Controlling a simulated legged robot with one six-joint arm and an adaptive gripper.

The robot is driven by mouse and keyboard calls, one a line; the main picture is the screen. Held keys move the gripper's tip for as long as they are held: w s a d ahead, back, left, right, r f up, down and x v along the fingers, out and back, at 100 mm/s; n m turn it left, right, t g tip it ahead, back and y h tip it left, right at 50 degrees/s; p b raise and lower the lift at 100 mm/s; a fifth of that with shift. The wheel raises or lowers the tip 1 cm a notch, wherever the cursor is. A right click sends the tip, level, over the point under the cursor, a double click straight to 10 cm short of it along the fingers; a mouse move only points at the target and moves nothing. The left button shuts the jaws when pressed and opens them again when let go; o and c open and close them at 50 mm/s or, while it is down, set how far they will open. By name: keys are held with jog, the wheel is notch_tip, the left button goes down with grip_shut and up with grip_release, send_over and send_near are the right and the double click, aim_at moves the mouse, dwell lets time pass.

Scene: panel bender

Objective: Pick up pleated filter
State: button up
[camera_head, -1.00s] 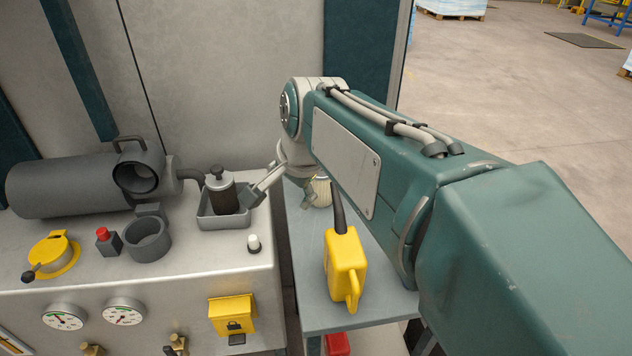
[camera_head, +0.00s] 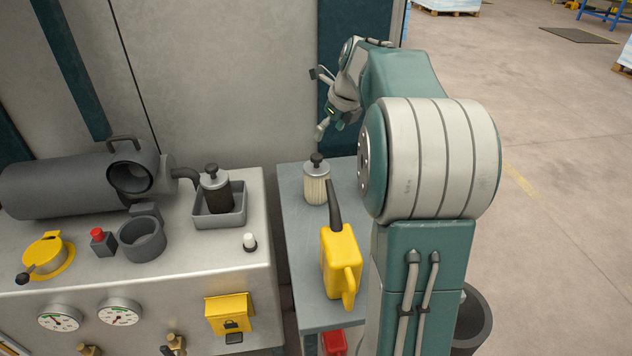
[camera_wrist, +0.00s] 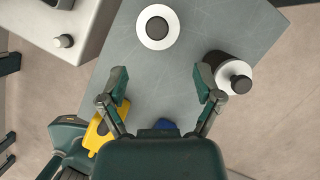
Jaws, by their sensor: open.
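The pleated filter (camera_head: 316,187) stands upright on the side table. It is a cream ribbed cylinder with a metal cap and a black knob. In the wrist view, a round white cap with a dark knob (camera_wrist: 157,27) at the top centre appears to be this filter from above; its pleats are hidden there.
A dark canister (camera_wrist: 233,75) stands on the table right of my fingers. A yellow oil can (camera_head: 341,262) stands in front of the filter. On the machine at left, another dark canister (camera_head: 216,191) sits in a grey tray (camera_head: 220,219). A white knob (camera_head: 249,241) is near its edge.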

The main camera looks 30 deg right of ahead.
aim_at(317, 155)
jog(key=x, duration=1)
jog(key=shift+w+a+f, duration=0.1)
jog(key=shift+f, duration=0.05)
grip_shut()
